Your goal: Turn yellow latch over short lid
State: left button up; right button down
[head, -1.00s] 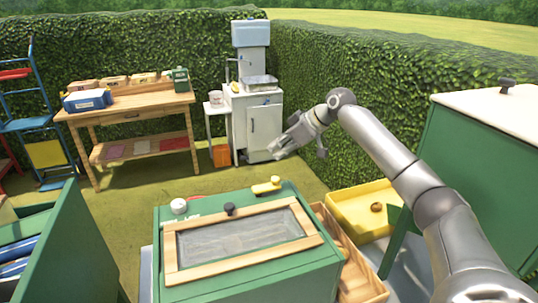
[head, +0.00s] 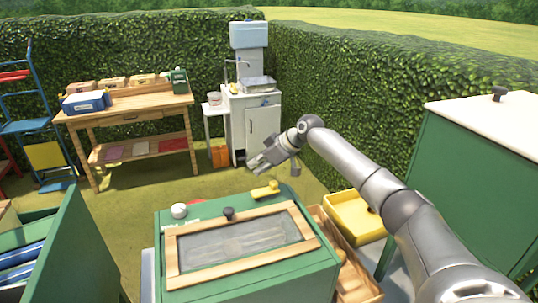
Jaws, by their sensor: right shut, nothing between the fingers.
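The yellow latch (head: 265,190) sits at the back right of the top of a green box (head: 205,291), just behind a wood-framed lid (head: 193,273) with a grey mesh-like panel and a dark knob (head: 229,213). I cannot tell whether this is the short lid. The lid lies flat on the box. My right gripper (head: 258,167) is shut and empty, above and behind the latch in the picture, apart from it. My left gripper is not in view.
A white round knob (head: 179,210) stands at the box's back left. A yellow tray (head: 345,222) and wooden tray (head: 330,250) lie to the right. A green cabinet (head: 470,170) stands far right. A wooden table (head: 125,112) and hedge are behind.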

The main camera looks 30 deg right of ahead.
aim_at(265, 190)
jog(key=shift+w+f+p, duration=0.15)
jog(key=shift+f+p, duration=0.15)
jog(key=shift+f, duration=0.05)
jog(key=s, duration=0.1)
jog(key=s+d+p, duration=0.1)
jog(key=shift+s+d+f, duration=0.3)
jog(key=shift+f, duration=0.1)
jog(key=shift+s+d, duration=0.1)
jog(key=shift+s, duration=0.2)
jog(key=shift+f, duration=0.1)
jog(key=shift+w, duration=0.15)
